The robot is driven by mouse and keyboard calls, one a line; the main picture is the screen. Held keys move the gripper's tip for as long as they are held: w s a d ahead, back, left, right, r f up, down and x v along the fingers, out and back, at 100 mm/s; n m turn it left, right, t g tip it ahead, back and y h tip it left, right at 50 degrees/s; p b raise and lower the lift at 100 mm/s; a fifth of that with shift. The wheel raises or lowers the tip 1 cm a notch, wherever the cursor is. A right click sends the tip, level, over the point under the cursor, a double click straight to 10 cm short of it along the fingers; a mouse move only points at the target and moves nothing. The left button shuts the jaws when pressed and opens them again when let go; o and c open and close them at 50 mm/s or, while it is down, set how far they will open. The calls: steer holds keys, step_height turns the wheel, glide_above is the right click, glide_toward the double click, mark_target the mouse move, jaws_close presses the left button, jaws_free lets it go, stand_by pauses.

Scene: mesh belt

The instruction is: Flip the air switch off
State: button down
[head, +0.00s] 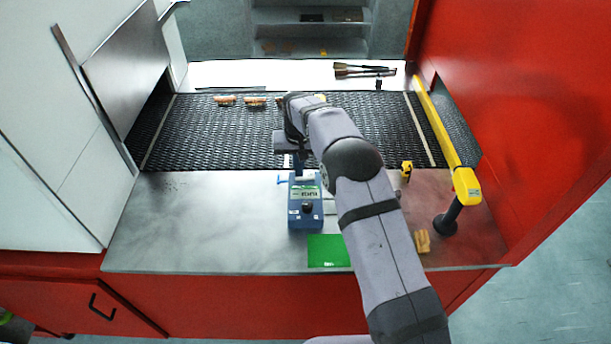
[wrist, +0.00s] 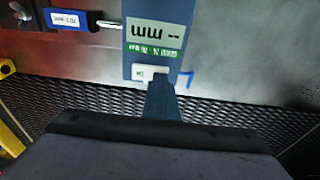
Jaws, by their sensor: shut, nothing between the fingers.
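A blue box (head: 305,212) stands on the metal counter in front of the belt, with a black knob and a pale label on top. In the wrist view the blue box (wrist: 152,15) shows a display panel and a green-and-white label. A small white piece (wrist: 150,72), which may be the air switch, sits at its belt-side end. My gripper (wrist: 160,85) is shut and empty, its tips at or just over the white piece; I cannot tell whether they touch. In the head view my gripper (head: 298,168) is above the box's far end. The switch position is unclear.
A black mesh belt (head: 210,135) runs behind, carrying several small brown items. A yellow bar (head: 445,130) lies at the right, above a black post (head: 447,220). A green card (head: 328,251) and a tan block (head: 423,241) lie in front. The counter's left is clear.

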step_height(320, 180, up, 7)
steer(key=p, duration=0.5)
stand_by(0.5)
stand_by(0.4)
steer(key=s+d+r+b, duration=0.2)
steer(key=s+d+b, duration=0.2)
steer(key=s+d, duration=0.75)
steer(key=s+d+f+g+b, duration=0.1)
steer(key=s+d+f, duration=0.1)
steer(key=s, duration=1)
steer(key=s+d+f+b, duration=0.2)
steer(key=s+f, duration=0.1)
steer(key=s, duration=0.9)
steer(key=shift+s+f+g, duration=0.25)
steer(key=shift+f+g, duration=0.05)
steer(key=shift+g, duration=0.1)
